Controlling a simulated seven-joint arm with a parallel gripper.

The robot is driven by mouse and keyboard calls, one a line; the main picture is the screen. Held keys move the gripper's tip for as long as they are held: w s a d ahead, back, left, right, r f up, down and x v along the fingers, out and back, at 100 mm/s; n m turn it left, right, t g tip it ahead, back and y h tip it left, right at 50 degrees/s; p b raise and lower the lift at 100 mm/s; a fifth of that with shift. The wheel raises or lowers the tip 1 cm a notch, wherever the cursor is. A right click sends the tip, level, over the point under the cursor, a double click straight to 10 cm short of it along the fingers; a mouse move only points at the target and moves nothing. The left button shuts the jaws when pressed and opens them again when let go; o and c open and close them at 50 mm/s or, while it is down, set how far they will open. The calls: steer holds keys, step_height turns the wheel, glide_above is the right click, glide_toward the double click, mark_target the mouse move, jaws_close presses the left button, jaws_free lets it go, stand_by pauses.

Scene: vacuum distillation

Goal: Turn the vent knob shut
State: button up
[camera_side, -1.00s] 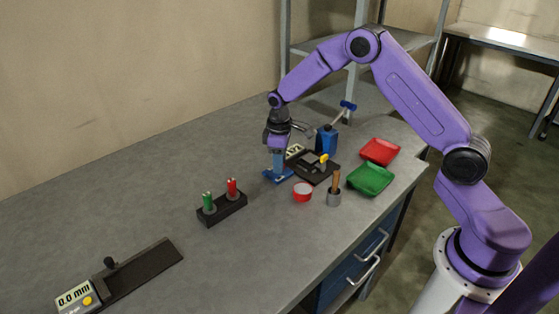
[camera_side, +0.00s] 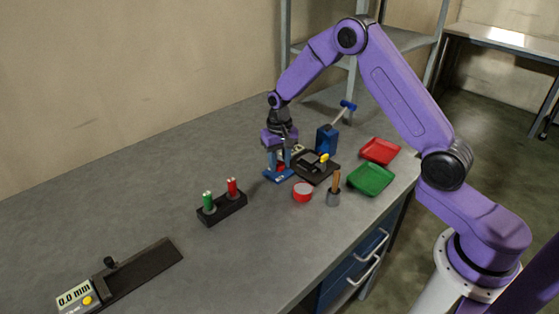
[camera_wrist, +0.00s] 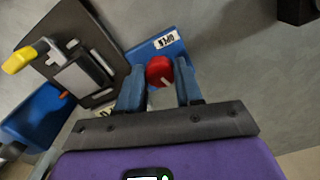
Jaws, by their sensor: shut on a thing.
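The vent knob is a red round knob (camera_wrist: 160,71) with a white mark, on a blue base (camera_wrist: 146,50) with a white label that appears to read "OPEN". In the wrist view my gripper (camera_wrist: 160,78) has its two blue fingers on either side of the knob, shut on it. In the side view my gripper (camera_side: 278,164) points down over the blue base (camera_side: 278,175), and a bit of red shows between the fingers. The knob is mostly hidden there by the fingers.
A black plate with a yellow-tipped lever (camera_side: 323,158) stands close to the right of the knob, with a blue block (camera_side: 327,140) behind it.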

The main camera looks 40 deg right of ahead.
mark_target(279, 164)
steer(key=shift+m, duration=1.5)
steer(key=o, duration=1)
steer(key=shift+o, duration=0.2)
steer(key=shift+r, duration=0.1)
step_height(279, 164, up, 17)
steer(key=shift+r, duration=0.1)
